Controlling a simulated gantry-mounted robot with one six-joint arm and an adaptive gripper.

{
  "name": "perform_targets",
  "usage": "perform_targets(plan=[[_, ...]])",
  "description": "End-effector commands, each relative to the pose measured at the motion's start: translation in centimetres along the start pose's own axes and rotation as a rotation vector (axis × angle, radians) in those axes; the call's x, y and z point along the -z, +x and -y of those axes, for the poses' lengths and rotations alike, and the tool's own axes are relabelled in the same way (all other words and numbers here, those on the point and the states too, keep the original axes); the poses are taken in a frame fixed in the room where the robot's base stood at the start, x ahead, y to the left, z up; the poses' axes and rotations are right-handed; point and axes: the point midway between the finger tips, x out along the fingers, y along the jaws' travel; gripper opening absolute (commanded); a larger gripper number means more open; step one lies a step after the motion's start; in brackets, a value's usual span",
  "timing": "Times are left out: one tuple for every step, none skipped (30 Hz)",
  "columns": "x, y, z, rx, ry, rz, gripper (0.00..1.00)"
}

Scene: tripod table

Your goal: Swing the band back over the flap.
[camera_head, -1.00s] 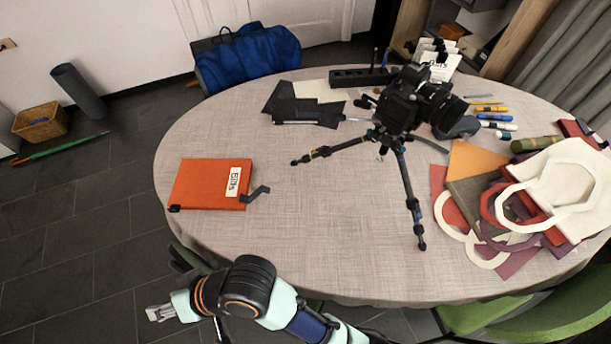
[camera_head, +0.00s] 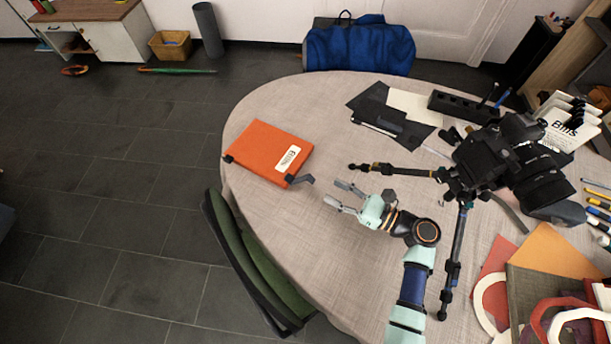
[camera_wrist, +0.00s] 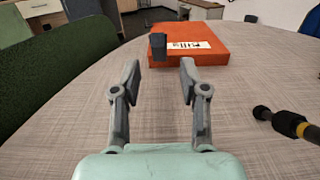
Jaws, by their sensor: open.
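An orange folder (camera_head: 268,152) with a white label (camera_head: 289,157) lies flat on the left part of the table. A dark grey bent band (camera_head: 302,181) sticks out from its near right corner. In the wrist view the band (camera_wrist: 158,45) stands up before the orange folder (camera_wrist: 190,48), ahead of my fingers. My gripper (camera_head: 337,196) is open and empty, to the right of the band and apart from it, pointing towards it. My gripper also shows in the wrist view (camera_wrist: 160,75), with the band seen between its fingertips. How the flap sits cannot be told.
A camera on a black tripod (camera_head: 462,240) stands right of my gripper, one leg reaching close behind it. Dark folders (camera_head: 395,118) lie at the back, and bags and sheets (camera_head: 545,250) at the right. Bare tabletop (camera_head: 330,270) lies in front.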

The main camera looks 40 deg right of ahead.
Motion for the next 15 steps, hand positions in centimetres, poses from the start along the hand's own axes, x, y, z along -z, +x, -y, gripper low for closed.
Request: perform_targets(plan=[[-0.1,0.0,0.0,0.0,0.001,0.001,0.44],[-0.1,0.1,0.0,-0.001,0.0,0.0,0.44],[-0.1,0.4,0.0,-0.002,-0.001,0.0,0.44],[-0.1,0.7,0.0,-0.002,-0.002,0.0,0.44],[0.0,1.1,-0.1,-0.003,-0.002,-0.001,0.44],[0.1,1.8,-0.1,-0.005,-0.003,-0.001,0.44],[0.1,2.3,-0.1,-0.005,-0.004,-0.001,0.44],[0.1,3.0,-0.2,-0.006,-0.005,-0.001,0.44],[0.2,3.8,-0.1,-0.006,-0.007,-0.002,0.44],[0.2,4.4,-0.1,-0.007,-0.007,-0.002,0.44],[0.2,4.9,-0.1,-0.006,-0.006,-0.002,0.44],[0.1,5.7,-0.2,-0.006,-0.006,-0.002,0.44],[0.1,6.1,-0.2,-0.006,-0.006,-0.002,0.44],[0.1,6.5,-0.1,-0.005,-0.006,-0.002,0.44],[0.1,7.0,-0.1,-0.005,-0.007,-0.002,0.44]])
